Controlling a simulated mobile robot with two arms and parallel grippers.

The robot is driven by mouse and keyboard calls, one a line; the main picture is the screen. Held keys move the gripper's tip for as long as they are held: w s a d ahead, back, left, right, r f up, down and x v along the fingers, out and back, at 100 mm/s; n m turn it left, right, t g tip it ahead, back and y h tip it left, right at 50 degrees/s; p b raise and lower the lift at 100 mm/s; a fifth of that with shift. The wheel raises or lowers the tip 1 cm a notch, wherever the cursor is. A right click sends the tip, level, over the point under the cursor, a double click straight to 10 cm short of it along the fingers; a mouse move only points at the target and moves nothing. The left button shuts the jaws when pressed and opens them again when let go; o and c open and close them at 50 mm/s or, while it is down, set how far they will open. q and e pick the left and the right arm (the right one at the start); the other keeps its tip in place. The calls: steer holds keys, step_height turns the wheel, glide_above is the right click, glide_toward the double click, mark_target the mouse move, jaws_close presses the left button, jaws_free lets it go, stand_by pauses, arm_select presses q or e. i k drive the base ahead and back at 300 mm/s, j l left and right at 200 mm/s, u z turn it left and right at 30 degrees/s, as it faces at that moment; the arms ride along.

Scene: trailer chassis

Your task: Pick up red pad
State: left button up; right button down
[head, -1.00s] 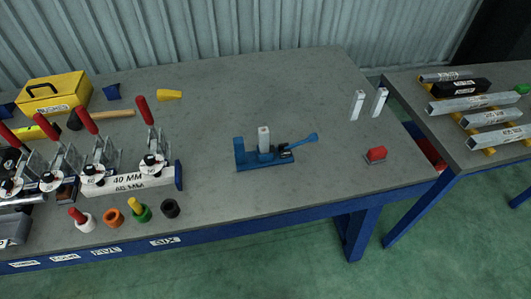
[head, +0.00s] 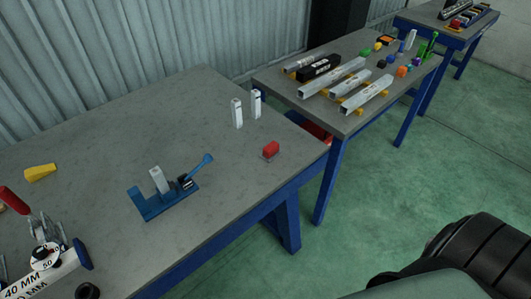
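The red pad (head: 271,148) is a small red block on a grey base. It sits near the right front corner of the grey workbench (head: 225,185). Nothing touches it. Neither gripper shows in the head view. A dark, rounded part, probably of my own arm, fills the lower right corner, well away from the pad.
A blue clamp fixture (head: 165,202) holding a light block stands left of the pad. Two upright white blocks (head: 237,113) stand behind it. A second bench (head: 352,118) with metal bars is to the right, past a gap. Green floor (head: 400,190) is open in front.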

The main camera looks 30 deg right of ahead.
mark_target(271, 150)
steer(key=l+z, duration=0.15)
steer(key=z, duration=0.2)
steer(key=i+l+z, duration=0.1)
steer(key=z, duration=0.25)
